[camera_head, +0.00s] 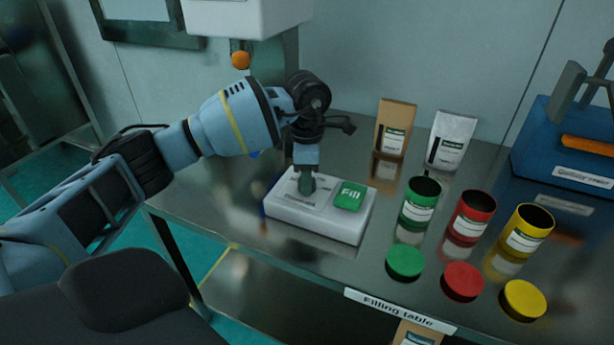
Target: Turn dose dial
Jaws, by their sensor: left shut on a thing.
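A white box-shaped dosing unit (314,223) sits on the metal filling table. It has a green Fill button (349,196) on the right of its top. My left gripper (306,184) points down onto the left part of the unit's top, beside the Fill button. It is shut on the dose dial, which is mostly hidden by the fingers, so its setting cannot be read. My right gripper does not show.
Green (420,203), red (469,218) and yellow (527,231) open cans stand to the right, with matching lids in front. A brown bag (395,127) and a white bag (452,140) stand behind. A blue machine (565,160) is at far right. The table's front edge is labelled.

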